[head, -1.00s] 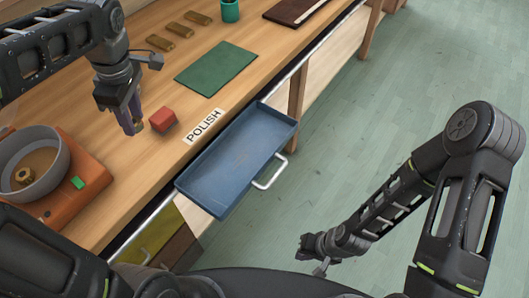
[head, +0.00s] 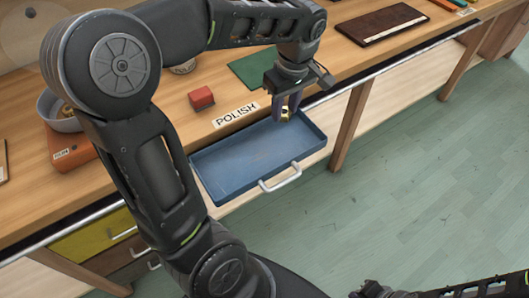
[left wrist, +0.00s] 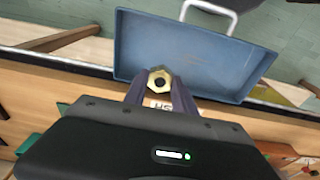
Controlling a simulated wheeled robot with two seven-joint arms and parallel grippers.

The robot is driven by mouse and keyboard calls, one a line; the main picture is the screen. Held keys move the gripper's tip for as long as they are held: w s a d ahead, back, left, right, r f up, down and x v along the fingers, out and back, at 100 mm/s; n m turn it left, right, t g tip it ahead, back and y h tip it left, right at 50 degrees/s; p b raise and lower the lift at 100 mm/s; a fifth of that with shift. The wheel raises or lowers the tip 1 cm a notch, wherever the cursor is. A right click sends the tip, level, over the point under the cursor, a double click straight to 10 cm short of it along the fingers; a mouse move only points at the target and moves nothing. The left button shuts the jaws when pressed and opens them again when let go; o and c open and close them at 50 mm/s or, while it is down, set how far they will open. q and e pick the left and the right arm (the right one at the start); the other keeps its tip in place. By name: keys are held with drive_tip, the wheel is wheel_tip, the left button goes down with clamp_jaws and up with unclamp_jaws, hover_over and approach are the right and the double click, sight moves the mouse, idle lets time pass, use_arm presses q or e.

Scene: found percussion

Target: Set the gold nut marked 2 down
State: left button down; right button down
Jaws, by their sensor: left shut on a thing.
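The gold nut (head: 285,115) is between the fingertips of my left gripper (head: 285,108), which is shut on it. It hangs above the far right edge of the open blue drawer (head: 245,163). The left wrist view shows the hexagonal nut (left wrist: 159,80) with its dark hole, in front of the drawer (left wrist: 190,55). I cannot read a mark on it. The drawer looks empty. The POLISH label (head: 236,115) lies on the bench edge behind the drawer and is partly hidden in the left wrist view. My right gripper (head: 375,290) is at the bottom edge, too cut off to judge.
A red block (head: 201,98) and a green mat (head: 252,69) lie on the bench behind the drawer. A grey bowl on an orange base (head: 72,150) is at left. A dark board (head: 383,24) lies far right. The drawer handle (head: 281,178) sticks out over clear floor.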

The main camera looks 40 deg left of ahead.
use_arm(q)
hover_over(281, 142)
drive_tip(key=shift+d+f, duration=0.2)
drive_tip(key=shift+f, duration=2.95)
drive_tip(key=shift+f+p, duration=0.3)
drive_tip(key=shift+f, duration=1.55)
drive_tip(key=shift+f, duration=0.2)
drive_tip(key=c, duration=1)
unclamp_jaws()
drive_tip(key=shift+r, duration=0.15)
drive_tip(key=r, duration=0.4)
drive_tip(key=d+r, duration=0.1)
drive_tip(key=r, duration=0.7)
drive_tip(key=shift+s+d, duration=0.2)
drive_tip(key=shift+s, duration=0.05)
